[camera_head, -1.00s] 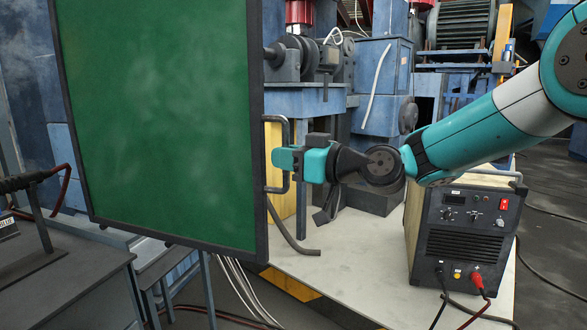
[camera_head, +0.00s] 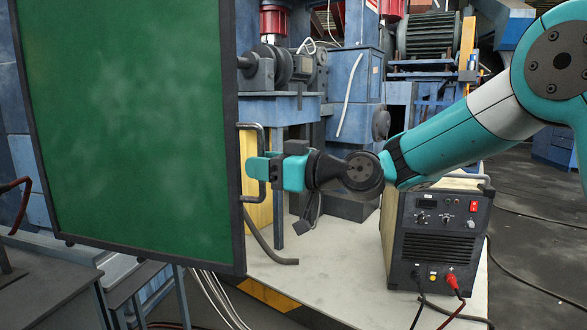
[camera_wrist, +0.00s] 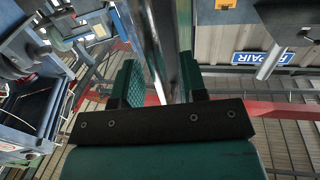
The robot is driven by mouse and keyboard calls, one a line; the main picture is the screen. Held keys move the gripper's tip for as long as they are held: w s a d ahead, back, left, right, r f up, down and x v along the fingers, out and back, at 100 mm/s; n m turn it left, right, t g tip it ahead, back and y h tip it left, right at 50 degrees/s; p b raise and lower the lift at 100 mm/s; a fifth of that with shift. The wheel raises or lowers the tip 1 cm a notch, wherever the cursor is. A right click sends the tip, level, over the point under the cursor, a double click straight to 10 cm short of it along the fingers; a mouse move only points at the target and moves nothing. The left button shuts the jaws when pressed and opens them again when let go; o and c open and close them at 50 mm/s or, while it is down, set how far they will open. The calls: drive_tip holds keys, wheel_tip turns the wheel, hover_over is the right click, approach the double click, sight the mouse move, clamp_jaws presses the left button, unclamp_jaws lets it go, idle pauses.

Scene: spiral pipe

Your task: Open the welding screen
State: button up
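The welding screen (camera_head: 135,130) is a large dark green panel in a black frame, tilted slightly in the head view. A dark loop handle (camera_head: 264,148) stands out from its right edge. My gripper (camera_head: 257,168) is at the handle, with its teal fingers reaching past the upright bar. In the wrist view, the bar (camera_wrist: 158,45) runs between the two fingers of my gripper (camera_wrist: 160,80). Narrow gaps seem to show on both sides of the bar, so the fingers look open around it.
A welding machine (camera_head: 438,240) with cables stands on the light platform (camera_head: 345,290), right of my gripper. Blue machinery (camera_head: 355,90) fills the back. A dark bench (camera_head: 45,285) is at lower left. A bent dark pipe (camera_head: 275,253) is below the handle.

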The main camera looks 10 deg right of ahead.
drive_tip(key=b+v, duration=0.4)
drive_tip(key=v, duration=1.3)
drive_tip(key=shift+a, duration=0.1)
drive_tip(key=s+a+f+g+h, duration=0.2)
drive_tip(key=s+a+f+g, duration=0.1)
drive_tip(key=s+a+f, duration=0.2)
drive_tip(key=s+d+f+m+g+h, duration=0.25)
drive_tip(key=s+f+h, duration=0.3)
drive_tip(key=s, duration=0.35)
drive_tip(key=s+d+f+m+g+h, duration=0.2)
drive_tip(key=s+f+g+h, duration=0.2)
drive_tip(key=s+f, duration=0.4)
wheel_tip(320, 180, up, 13)
drive_tip(key=s+p, duration=0.1)
drive_tip(key=p, duration=1.1)
drive_tip(key=shift+s, duration=0.15)
